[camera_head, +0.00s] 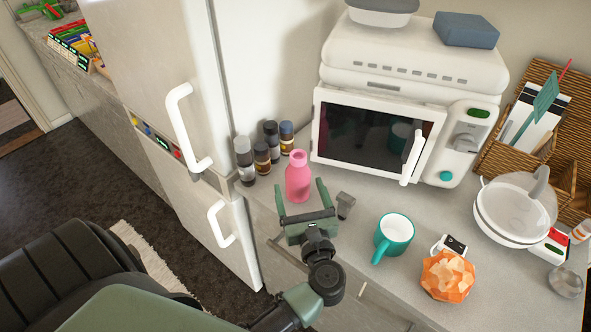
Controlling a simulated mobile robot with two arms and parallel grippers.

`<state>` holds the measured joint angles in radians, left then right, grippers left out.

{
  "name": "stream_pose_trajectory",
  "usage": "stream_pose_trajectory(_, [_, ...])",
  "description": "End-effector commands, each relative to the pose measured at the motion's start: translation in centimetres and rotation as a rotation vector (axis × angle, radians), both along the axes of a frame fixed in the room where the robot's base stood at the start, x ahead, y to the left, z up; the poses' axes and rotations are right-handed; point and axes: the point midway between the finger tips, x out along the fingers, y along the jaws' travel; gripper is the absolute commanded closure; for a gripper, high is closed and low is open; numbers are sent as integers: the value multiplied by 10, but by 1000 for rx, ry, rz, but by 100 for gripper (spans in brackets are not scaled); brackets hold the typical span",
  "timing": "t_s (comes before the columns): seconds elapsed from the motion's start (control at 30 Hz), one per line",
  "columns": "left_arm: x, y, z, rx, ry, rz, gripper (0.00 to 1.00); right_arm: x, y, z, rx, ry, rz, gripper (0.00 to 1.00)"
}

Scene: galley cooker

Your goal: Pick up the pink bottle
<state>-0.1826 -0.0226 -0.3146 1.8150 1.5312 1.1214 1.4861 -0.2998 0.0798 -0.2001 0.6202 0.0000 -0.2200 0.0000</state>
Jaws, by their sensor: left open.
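The pink bottle (298,179) stands upright on the grey counter, in front of several small dark jars and to the left of the microwave. My left gripper (299,196) is open, its two green fingers spread and pointing toward the bottle. In the picture the bottle's lower part shows between the fingers. I cannot tell whether either finger touches it. My right gripper does not show.
Several spice jars (262,158) stand behind the bottle by the fridge (165,90). The white microwave (372,135) is at the back. A teal mug (394,236), a crumpled orange object (447,276) and white bowls (512,212) sit to the right.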

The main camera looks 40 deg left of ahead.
Motion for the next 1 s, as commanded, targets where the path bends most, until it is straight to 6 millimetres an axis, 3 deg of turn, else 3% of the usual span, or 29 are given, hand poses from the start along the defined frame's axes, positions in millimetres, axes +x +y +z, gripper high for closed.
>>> stream_pose_trajectory(0.5, [49,45,-3,4,0,0,18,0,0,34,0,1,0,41])
stream_pose_trajectory(0.8, [53,50,-6,1,1,0,18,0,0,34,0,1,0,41])
stream_pose_trajectory(0.83, [53,50,-6,1,1,0,21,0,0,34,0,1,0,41])
stream_pose_trajectory(1.0, [53,50,-6,1,1,0,68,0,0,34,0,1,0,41])
